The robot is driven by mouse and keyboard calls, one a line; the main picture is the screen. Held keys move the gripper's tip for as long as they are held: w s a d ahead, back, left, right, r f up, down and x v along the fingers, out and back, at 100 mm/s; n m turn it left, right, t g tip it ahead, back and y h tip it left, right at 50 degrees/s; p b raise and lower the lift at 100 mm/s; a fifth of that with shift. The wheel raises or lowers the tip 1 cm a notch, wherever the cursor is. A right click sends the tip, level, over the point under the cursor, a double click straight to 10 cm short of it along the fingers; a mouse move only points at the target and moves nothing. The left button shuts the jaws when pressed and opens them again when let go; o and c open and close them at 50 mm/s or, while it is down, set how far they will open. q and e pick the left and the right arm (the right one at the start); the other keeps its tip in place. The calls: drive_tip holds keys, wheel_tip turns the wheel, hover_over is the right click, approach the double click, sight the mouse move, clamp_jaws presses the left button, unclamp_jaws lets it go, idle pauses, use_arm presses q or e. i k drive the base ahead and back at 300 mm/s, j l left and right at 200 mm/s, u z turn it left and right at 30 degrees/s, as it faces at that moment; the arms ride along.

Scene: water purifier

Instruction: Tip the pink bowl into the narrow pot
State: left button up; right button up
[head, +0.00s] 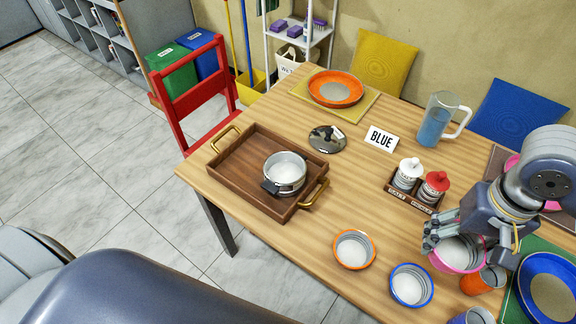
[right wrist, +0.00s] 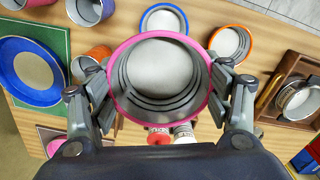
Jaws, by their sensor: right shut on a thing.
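The pink bowl (head: 462,257) is at the right of the table in the head view, pale inside with grey rings. My right gripper (head: 458,240) is shut on it. In the right wrist view the pink bowl (right wrist: 160,72) sits between the two finger sets of the right gripper (right wrist: 168,88), its mouth facing the camera. I cannot tell whether it clears the tabletop. The narrow pot (head: 285,175), small and silvery with a dark handle, stands upright on a wooden tray, left of the bowl and apart from it. My left gripper is not in view.
The wooden tray (head: 237,172) has brass handles. An orange-rimmed bowl (head: 354,249) and a blue-rimmed bowl (head: 411,286) stand left of the pink one. A round silvery lid (head: 327,139) lies near the tray.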

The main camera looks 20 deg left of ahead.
sight(286, 172)
drive_tip(key=i+j+z, duration=0.1)
drive_tip(key=j+z, duration=0.15)
drive_tip(key=j, duration=0.6)
drive_tip(key=j+z, duration=0.3)
drive_tip(key=j, duration=0.55)
